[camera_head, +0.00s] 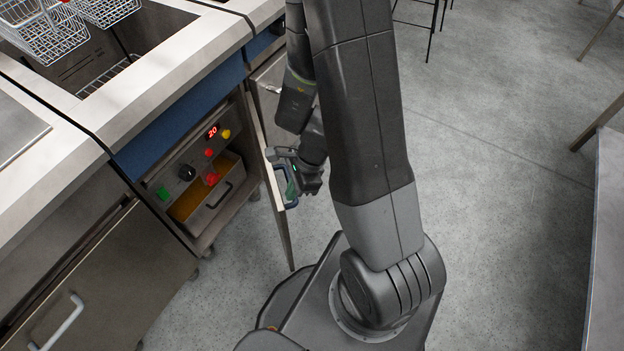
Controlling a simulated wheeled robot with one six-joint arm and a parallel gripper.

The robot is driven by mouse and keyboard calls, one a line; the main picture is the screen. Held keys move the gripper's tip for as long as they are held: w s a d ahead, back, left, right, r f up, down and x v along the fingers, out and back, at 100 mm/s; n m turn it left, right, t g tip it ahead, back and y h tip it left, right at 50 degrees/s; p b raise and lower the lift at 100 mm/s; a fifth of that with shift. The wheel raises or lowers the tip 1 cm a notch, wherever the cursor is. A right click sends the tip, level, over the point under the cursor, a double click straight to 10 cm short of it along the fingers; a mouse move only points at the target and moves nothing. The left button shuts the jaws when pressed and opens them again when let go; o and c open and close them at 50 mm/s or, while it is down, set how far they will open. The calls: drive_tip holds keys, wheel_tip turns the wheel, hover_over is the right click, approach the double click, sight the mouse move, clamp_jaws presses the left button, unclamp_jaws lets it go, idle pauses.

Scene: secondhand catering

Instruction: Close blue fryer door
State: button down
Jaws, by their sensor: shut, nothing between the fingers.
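The fryer (192,112) has a blue front panel and stands in the counter row at left. Its door (281,225) is open, swung out from the right side of the cabinet, and shows nearly edge-on as a thin pale panel. The open cabinet shows a control panel and a drawer inside. My gripper (286,180) is at the door's outer side, close to its upper middle. It is shut with nothing seen in it. The arm and gripper hide part of the door, and I cannot tell whether they touch.
Wire baskets (50,32) hang over the basin on top of the fryer. A neighbouring cabinet door (110,285) with a light handle is at lower left. Grey floor (500,150) is clear to the right, with a pale table or counter edge (606,240) at the far right.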

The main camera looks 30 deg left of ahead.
drive_tip(key=s+a+m+t+p, duration=0.1)
drive_tip(key=s+a+m+p, duration=0.2)
drive_tip(key=s+a+p, duration=0.3)
drive_tip(key=s+a+m+t+y+p, duration=0.1)
drive_tip(key=s+a+m+p, duration=0.3)
drive_tip(key=a, duration=0.9)
drive_tip(key=shift+s+a+p, duration=0.35)
drive_tip(key=shift+s+p, duration=1.4)
drive_tip(key=shift+s, duration=0.05)
